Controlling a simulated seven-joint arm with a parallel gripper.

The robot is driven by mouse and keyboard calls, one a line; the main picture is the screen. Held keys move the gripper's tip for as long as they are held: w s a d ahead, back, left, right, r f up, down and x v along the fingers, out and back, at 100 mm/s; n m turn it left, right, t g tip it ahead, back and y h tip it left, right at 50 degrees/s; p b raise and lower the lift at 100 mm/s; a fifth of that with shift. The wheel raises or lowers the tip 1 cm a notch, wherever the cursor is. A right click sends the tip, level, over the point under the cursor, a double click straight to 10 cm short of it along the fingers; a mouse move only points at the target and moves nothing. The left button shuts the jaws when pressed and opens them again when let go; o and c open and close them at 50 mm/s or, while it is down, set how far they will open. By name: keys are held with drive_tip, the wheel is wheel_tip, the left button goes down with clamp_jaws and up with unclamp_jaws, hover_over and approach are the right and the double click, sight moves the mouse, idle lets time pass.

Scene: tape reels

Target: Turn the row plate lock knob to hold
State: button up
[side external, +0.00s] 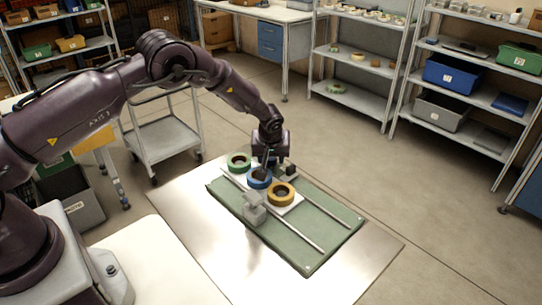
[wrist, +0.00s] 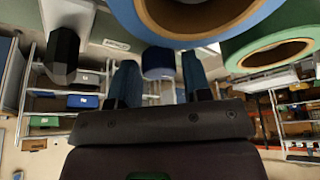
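A green base plate (side external: 318,238) carries two rails and a pale row plate with a green reel (side external: 239,161), a blue reel (side external: 259,184) and an orange-yellow reel (side external: 281,194). My gripper (side external: 265,166) is low at the far side of the blue reel; its fingertips are hard to make out there. In the wrist view my gripper (wrist: 158,80) is open, fingers apart. A dark blue round piece (wrist: 158,60) shows between them, with gaps beside it; I cannot tell if it is the lock knob. A black knob-like piece (wrist: 62,50) on a grey block stands to the left.
The blue reel (wrist: 200,15) and green reel (wrist: 275,48) fill the top of the wrist view, close to the fingers. A grey block (side external: 255,210) stands at the plate's near edge. The right part of the base plate is clear. Shelves and a trolley stand beyond.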

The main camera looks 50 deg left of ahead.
drive_tip(key=c, duration=0.6)
drive_tip(key=m+h, duration=0.1)
drive_tip(key=m, duration=0.3)
drive_tip(key=shift+s+a+m+t+h, duration=0.1)
drive_tip(key=shift+m+t+h, duration=0.3)
drive_tip(key=m+h, duration=0.1)
drive_tip(key=m, duration=0.3)
drive_tip(key=shift+h, duration=0.3)
drive_tip(key=m+h, duration=0.1)
drive_tip(key=m, duration=0.3)
drive_tip(key=shift+a+m+h, duration=0.1)
drive_tip(key=shift+m+h, duration=0.3)
drive_tip(key=shift+m+g+h, duration=0.3)
drive_tip(key=shift+m+h, duration=0.4)
drive_tip(key=shift+m, duration=1.4)
